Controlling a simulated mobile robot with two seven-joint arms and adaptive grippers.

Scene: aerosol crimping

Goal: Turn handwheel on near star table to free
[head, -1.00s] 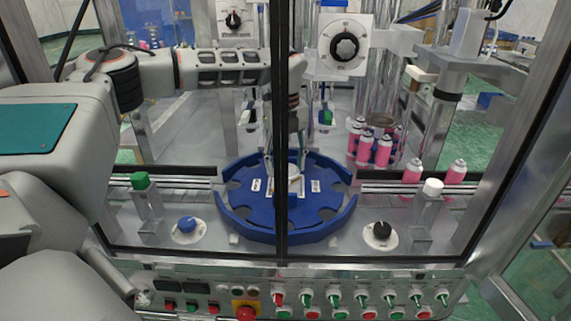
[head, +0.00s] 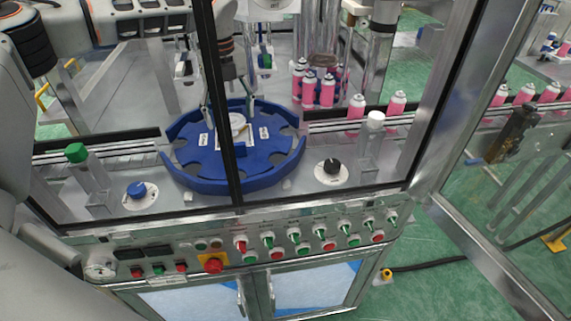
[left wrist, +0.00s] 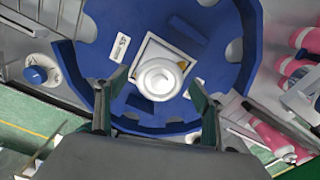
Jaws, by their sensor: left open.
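The near star table (head: 270,165) is a blue notched disc behind the machine's front frame. At its centre a white square plate carries a round white handwheel (left wrist: 158,79) with a small yellow mark beside it. In the head view the handwheel (head: 239,127) is partly hidden by the dark frame post and my gripper. My left gripper (left wrist: 153,100) is open in the left wrist view, its two fingers apart on either side of the handwheel's near edge. Whether they touch it cannot be told. In the head view the left gripper (head: 228,110) points down over the table centre. My right gripper is not in view.
A dark post (head: 222,100) stands before the table. A blue knob (head: 137,190) and a black knob (head: 331,168) flank it. Pink cans (head: 327,90) stand behind right. A control panel (head: 250,240) runs along the front. An open door frame (head: 480,240) is at right.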

